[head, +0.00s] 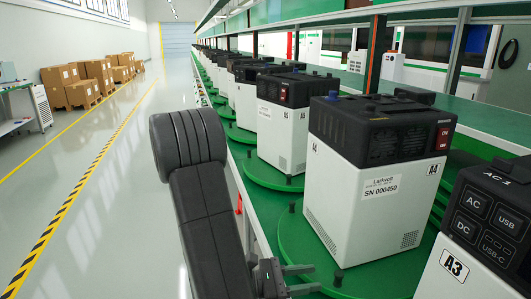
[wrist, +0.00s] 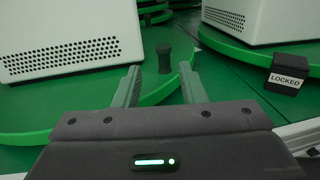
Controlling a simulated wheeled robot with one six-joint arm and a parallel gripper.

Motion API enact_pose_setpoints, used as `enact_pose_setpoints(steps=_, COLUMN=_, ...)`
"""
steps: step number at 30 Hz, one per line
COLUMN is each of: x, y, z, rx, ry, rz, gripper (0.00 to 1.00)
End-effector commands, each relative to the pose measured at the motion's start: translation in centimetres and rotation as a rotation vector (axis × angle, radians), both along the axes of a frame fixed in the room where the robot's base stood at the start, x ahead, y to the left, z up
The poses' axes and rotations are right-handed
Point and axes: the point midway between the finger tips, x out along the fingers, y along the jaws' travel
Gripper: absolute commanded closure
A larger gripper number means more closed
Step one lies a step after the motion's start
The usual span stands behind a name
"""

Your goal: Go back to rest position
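My gripper shows at the lower middle of the head view (head: 317,278), low beside the front edge of a green turntable (head: 291,236). In the wrist view its two fingers (wrist: 160,84) stand apart with nothing held between them. A short dark peg (wrist: 164,60) stands on the turntable just beyond the fingertips; it also shows in the head view (head: 338,278). I cannot see any contact between the fingers and the peg. A white and black power unit marked A4 (head: 352,180) stands upright on this turntable.
Unit A3 (head: 470,262) is close at right, and unit A5 (head: 280,140) stands farther along the line. A black block labelled LOCKED (wrist: 287,87) sits at right in the wrist view. The aisle floor (head: 110,190) at left is clear; cardboard boxes (head: 83,92) stand far left.

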Motion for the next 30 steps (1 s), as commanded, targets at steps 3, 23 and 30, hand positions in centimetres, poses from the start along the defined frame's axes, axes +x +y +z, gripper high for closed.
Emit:
enact_pose_setpoints(steps=3, x=0.1, y=-1.2, z=0.0, rx=0.000, ry=0.001, rz=-0.003, gripper=0.63)
enact_pose_setpoints(steps=23, x=0.8, y=-5.9, z=0.0, rx=0.001, ry=0.000, rz=-0.001, gripper=0.63)
enact_pose_setpoints(steps=30, x=0.9, y=-6.2, z=0.0, rx=0.001, ry=0.001, rz=0.002, gripper=0.63)
